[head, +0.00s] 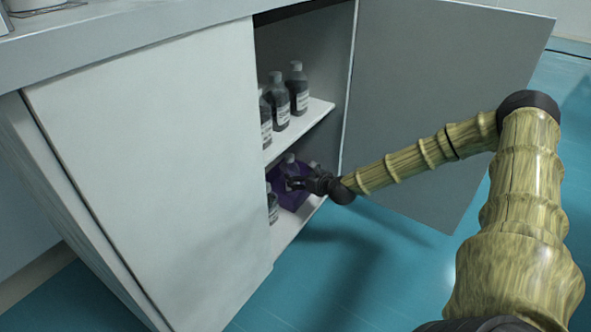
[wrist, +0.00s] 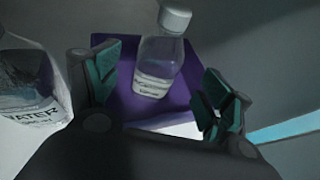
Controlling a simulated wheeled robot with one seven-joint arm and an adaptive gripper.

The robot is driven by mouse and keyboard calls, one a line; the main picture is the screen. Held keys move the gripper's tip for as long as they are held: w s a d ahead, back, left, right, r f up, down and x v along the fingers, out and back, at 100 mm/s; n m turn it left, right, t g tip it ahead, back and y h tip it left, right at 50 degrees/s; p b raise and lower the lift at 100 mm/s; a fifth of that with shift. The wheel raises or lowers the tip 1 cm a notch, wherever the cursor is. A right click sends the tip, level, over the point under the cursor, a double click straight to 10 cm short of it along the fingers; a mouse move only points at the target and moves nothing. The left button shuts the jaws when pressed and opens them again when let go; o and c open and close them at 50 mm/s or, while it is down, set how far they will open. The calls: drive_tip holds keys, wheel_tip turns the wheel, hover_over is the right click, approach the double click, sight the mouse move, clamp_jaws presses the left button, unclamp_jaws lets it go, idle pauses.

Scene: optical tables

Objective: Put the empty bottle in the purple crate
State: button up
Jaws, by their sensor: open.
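In the wrist view a clear bottle (wrist: 159,60) with a white cap and a small label stands, slightly tilted in the picture, over the purple crate (wrist: 122,101). My gripper (wrist: 158,93) is open, with a teal-padded finger on each side and the bottle ahead between them, apart from both. In the head view my gripper (head: 296,184) reaches into the lower shelf of the cabinet, at the purple crate (head: 288,201). The bottle's top (head: 289,160) shows just above my gripper there. Whether the bottle touches the crate's floor is hard to tell.
A bottle labelled WATER (wrist: 30,90) stands close to the left finger. Several dark labelled bottles (head: 280,105) stand on the upper shelf (head: 312,120). The left cabinet door (head: 150,150) is shut; the right door (head: 430,100) is open beside my arm.

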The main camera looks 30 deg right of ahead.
drive_tip(key=shift+p+v, duration=0.7)
drive_tip(key=shift+v, duration=1.3)
